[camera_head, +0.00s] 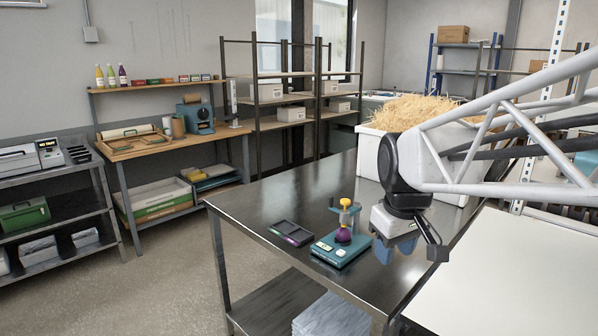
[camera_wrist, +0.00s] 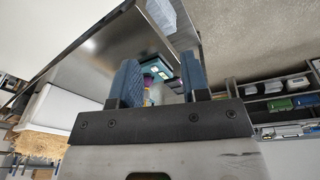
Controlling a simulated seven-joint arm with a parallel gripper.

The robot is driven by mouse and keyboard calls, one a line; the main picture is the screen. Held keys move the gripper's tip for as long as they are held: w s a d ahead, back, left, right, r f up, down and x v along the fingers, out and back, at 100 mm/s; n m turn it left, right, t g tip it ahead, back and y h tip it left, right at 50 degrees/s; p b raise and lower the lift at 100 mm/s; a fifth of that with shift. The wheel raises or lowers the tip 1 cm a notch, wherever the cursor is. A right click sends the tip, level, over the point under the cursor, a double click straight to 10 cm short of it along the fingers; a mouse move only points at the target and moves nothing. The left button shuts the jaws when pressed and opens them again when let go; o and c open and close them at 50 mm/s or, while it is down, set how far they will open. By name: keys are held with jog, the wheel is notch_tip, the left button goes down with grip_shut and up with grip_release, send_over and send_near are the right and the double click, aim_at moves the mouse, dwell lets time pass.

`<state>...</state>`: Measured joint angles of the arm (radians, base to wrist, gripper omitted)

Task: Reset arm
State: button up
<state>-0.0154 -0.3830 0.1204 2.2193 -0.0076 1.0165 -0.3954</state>
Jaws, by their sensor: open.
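My gripper (camera_head: 396,246) hangs over the dark metal table (camera_head: 290,203), to the right of a small teal device. In the wrist view its two blue fingers (camera_wrist: 160,85) stand apart with nothing held between them. The teal device (camera_head: 334,252) stands on the table and has a yellow upright part. A purple round item (camera_head: 343,236) sits in it. The device also shows between and beyond the fingers in the wrist view (camera_wrist: 157,68). My arm covers part of the table's right side.
A dark shallow tray (camera_head: 292,232) lies left of the device. A white bin (camera_head: 370,152) filled with straw (camera_head: 408,112) stands at the back of the table. A pale surface (camera_head: 510,275) lies at the right. The table's left part is clear.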

jog(key=s+f+m, duration=0.2)
jog(key=s+f, duration=0.1)
jog(key=s, duration=0.5)
jog(key=s+d+f+m, duration=0.1)
jog(key=s+f+m, duration=0.2)
jog(key=s, duration=0.5)
jog(key=shift+s+f+t, duration=0.2)
jog(key=shift+f+t, duration=0.1)
jog(key=shift+f, duration=0.35)
